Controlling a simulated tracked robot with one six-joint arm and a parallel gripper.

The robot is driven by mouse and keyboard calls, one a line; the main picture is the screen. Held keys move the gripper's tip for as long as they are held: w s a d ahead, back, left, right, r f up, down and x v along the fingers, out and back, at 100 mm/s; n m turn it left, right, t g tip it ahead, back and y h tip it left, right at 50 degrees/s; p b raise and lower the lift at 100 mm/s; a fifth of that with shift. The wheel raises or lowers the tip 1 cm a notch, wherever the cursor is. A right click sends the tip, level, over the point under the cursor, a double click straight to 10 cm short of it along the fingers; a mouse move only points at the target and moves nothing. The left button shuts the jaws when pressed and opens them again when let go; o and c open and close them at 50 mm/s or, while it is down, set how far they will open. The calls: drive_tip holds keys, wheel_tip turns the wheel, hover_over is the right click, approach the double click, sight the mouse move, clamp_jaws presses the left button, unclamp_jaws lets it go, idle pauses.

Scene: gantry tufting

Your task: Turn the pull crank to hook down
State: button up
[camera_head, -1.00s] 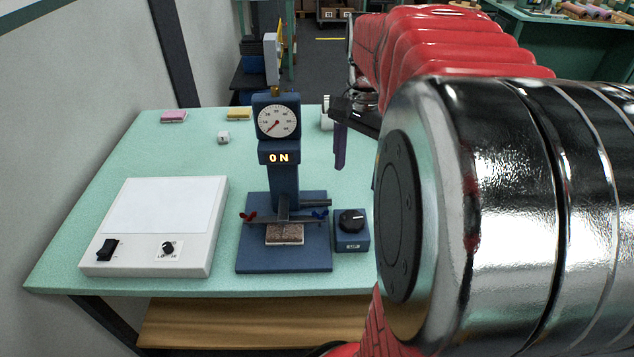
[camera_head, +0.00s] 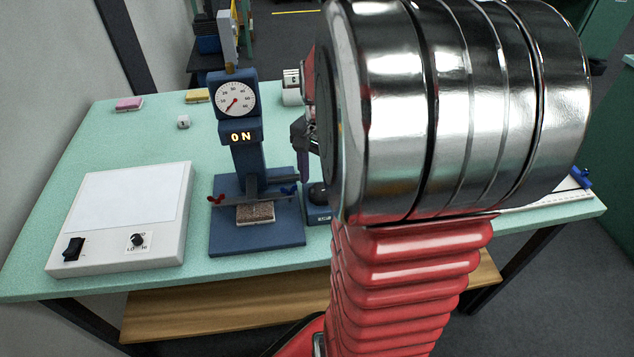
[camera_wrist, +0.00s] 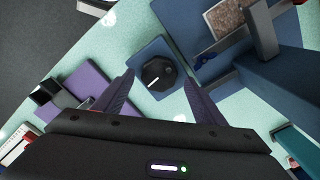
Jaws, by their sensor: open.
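The blue pull tester (camera_head: 247,160) stands on the table with a round dial and a lit "ON" display. At its right is a small blue box (camera_head: 318,216) with a black knob (camera_wrist: 158,74), mostly hidden by my arm in the head view. The knob bears a white pointer mark and is the likeliest pull crank; its label is unreadable. My gripper (camera_wrist: 158,80) is open, its two purple fingers spread on either side of the knob in the wrist view. I cannot tell whether they touch it. In the head view, my gripper (camera_head: 303,155) shows beside the tester's column.
A white light box (camera_head: 125,215) with a switch and small dial lies at the left. A brown sample (camera_head: 255,213) sits on the tester's base, with red and blue wing screws beside it. A pink block (camera_head: 128,104) and yellow block (camera_head: 198,96) lie at the back.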

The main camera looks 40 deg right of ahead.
drive_tip(key=shift+f, duration=0.7)
drive_tip(key=shift+c, duration=0.3)
drive_tip(key=c, duration=0.9)
drive_tip(key=shift+a, duration=0.25)
drive_tip(key=shift+c, duration=0.5)
drive_tip(key=shift+d, duration=0.25)
drive_tip(key=shift+w, duration=0.1)
